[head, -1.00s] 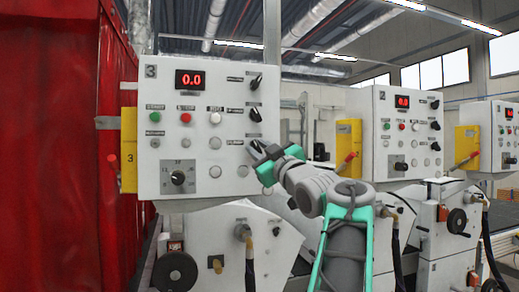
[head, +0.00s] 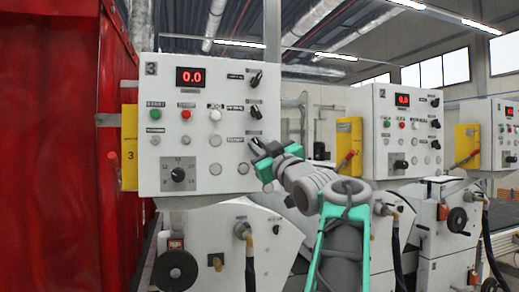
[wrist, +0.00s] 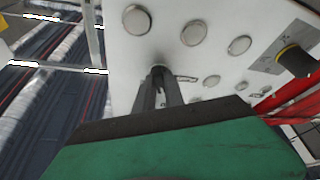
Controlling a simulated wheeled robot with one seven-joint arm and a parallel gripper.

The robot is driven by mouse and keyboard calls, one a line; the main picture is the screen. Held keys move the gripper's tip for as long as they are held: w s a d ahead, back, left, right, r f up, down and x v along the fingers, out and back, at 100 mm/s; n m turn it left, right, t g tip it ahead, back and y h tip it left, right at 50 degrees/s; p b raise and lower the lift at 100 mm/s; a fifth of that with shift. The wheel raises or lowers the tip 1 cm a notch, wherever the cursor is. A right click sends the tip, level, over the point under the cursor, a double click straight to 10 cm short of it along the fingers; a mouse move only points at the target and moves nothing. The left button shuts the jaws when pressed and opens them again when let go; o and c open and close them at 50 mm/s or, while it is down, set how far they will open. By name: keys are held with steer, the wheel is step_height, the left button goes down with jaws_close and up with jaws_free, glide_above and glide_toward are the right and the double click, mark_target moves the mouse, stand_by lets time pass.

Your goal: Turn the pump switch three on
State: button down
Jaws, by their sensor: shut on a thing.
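The control panel marked 3 (head: 215,170) is white and upright at the left of the head view. It carries a red 0.0 display, buttons and black rotary knobs. My gripper (head: 258,147) is at the panel's right edge, below two black knobs, an upper one (head: 256,79) and a lower one (head: 255,112). In the wrist view my gripper (wrist: 160,80) is shut on a small switch knob (wrist: 158,70) at the panel face. The fingers hide most of this knob, so its setting cannot be read. Its label is too small to read.
A large black dial (head: 178,175) sits at the panel's lower left. A yellow box with a red lever (head: 115,160) is on its left side, next to a red curtain (head: 50,150). The panel marked 2 (head: 405,130) stands to the right, beyond a gap.

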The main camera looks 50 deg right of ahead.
steer(key=m+g+h+b, duration=0.1)
steer(key=m+h, duration=0.1)
steer(key=m, duration=0.3)
steer(key=m+g+h+b, duration=0.1)
steer(key=m+h+b, duration=0.1)
steer(key=m, duration=0.4)
steer(key=m+g+h+b, duration=0.1)
steer(key=m+g+h, duration=0.1)
steer(key=m, duration=0.3)
steer(key=shift+a+h, duration=0.2)
steer(key=shift+h, duration=0.5)
steer(key=shift+m+g, duration=0.3)
steer(key=shift+m, duration=0.1)
steer(key=c, duration=1.4)
jaws_free()
steer(key=shift+w, duration=0.1)
steer(key=shift+c, duration=0.2)
steer(key=b+v, duration=0.4)
steer(key=v, duration=0.3)
steer(key=shift+s+a, duration=0.2)
steer(key=shift+s, duration=0.1)
